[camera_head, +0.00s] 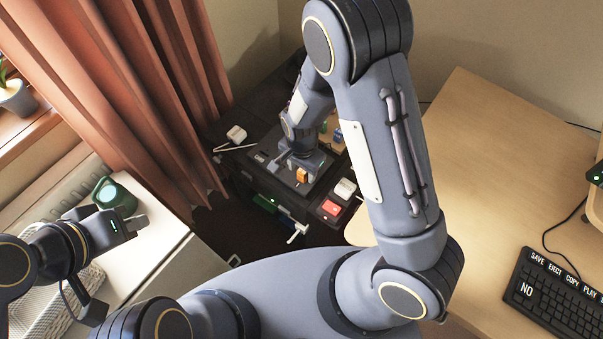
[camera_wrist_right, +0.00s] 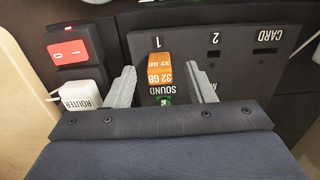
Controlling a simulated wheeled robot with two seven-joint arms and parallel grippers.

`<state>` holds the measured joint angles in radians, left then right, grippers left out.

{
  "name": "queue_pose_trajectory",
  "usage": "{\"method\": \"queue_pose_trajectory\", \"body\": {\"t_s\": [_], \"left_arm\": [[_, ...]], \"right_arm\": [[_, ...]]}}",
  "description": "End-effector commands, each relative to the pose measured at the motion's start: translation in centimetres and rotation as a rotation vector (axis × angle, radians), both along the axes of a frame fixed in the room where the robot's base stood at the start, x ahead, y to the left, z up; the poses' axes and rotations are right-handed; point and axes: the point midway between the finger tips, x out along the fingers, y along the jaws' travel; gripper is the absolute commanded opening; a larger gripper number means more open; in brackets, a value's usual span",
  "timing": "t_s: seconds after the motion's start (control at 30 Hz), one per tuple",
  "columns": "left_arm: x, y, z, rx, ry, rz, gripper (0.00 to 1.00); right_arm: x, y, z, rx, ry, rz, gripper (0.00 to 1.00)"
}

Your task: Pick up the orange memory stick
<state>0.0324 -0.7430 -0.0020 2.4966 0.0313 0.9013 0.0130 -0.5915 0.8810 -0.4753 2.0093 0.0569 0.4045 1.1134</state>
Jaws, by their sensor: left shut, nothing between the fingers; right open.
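The orange memory stick (camera_wrist_right: 159,66), marked 32 GB, stands in the slot labelled 1 on a dark panel (camera_wrist_right: 228,72) in the right wrist view. It also shows as a small orange block (camera_head: 301,175) below my right gripper (camera_head: 304,171) in the head view. In the wrist view my right gripper (camera_wrist_right: 164,86) is open, with one finger on each side of the stick and a gap to each. The stick's lower end is hidden in that view. My left gripper (camera_head: 137,223) is shut and empty, above the white cabinet at the left.
A red switch (camera_wrist_right: 67,52) and a white block marked ROUTER (camera_wrist_right: 80,96) sit beside the panel. Slots 2 and CARD look empty. A green round object (camera_head: 112,194) stands near my left gripper. The desk (camera_head: 480,150) holds a keyboard (camera_head: 555,295) at right.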

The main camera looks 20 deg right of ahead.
Motion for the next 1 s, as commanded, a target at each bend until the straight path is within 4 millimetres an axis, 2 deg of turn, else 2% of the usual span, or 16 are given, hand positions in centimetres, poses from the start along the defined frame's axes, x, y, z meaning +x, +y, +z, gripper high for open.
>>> {"method": "queue_pose_trajectory", "body": {"t_s": [0.13,0.37,0.7,1.0], "left_arm": [[0.00,0.00,-0.06,0.000,0.000,0.000,0.00],[0.01,0.00,-0.05,0.000,0.000,0.000,0.00],[0.00,0.00,-0.06,0.000,0.000,0.000,0.00],[0.01,0.00,-0.07,0.000,0.000,0.000,0.00]], "right_arm": [[-0.01,-0.03,-1.35,0.000,0.000,0.000,0.49],[0.03,0.00,-1.42,0.001,-0.002,0.000,0.49],[0.03,0.00,-1.39,0.001,-0.001,0.000,0.05],[0.05,0.01,-1.21,0.001,-0.002,0.001,0.03]]}}
